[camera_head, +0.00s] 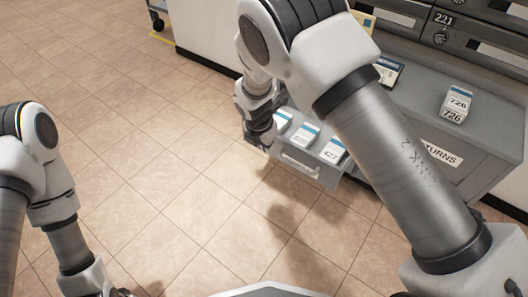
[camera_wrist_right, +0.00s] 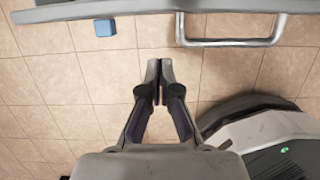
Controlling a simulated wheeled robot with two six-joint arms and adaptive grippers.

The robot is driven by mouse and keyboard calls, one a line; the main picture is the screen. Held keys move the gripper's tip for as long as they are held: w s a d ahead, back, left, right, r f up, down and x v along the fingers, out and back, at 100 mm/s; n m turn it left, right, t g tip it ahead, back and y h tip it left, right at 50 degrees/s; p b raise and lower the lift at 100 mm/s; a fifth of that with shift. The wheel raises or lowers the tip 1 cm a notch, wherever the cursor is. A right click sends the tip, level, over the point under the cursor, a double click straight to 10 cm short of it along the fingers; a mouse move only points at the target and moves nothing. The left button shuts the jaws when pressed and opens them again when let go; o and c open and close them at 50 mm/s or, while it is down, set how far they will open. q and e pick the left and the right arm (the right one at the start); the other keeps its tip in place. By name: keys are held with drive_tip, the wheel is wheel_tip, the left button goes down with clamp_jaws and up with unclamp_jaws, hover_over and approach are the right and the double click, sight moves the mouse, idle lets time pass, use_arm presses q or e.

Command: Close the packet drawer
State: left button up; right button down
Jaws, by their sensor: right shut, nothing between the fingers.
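The packet drawer (camera_head: 300,170) is pulled out of the grey counter and holds several white packets with blue tops (camera_head: 305,135). In the right wrist view, its grey front edge (camera_wrist_right: 120,13) and metal bar handle (camera_wrist_right: 232,42) cross the top. My right gripper (camera_head: 262,140) is beside the drawer's left front area in the head view. In the wrist view, its fingertips (camera_wrist_right: 160,64) are together and empty, a little apart from the handle and to its left. My left gripper (camera_head: 108,290) is mostly cut off at the bottom edge; its fingers cannot be made out.
The grey counter (camera_head: 490,150) carries a returns label and a white packet marked 726 (camera_head: 456,102). Dark mailboxes (camera_head: 485,40) stand behind. My right arm hides part of the counter. A small blue block (camera_wrist_right: 105,28) shows near the drawer edge.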

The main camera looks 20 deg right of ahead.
use_arm(q)
wheel_tip(320, 180, down, 4)
drive_tip(key=b, duration=0.3)
drive_tip(key=shift+w+f, duration=0.15)
drive_tip(key=shift+f, duration=0.05)
use_arm(e)
drive_tip(key=w+d, duration=0.2)
drive_tip(key=d, duration=0.1)
drive_tip(key=shift+w+d+r, duration=0.1)
drive_tip(key=shift+w, duration=0.1)
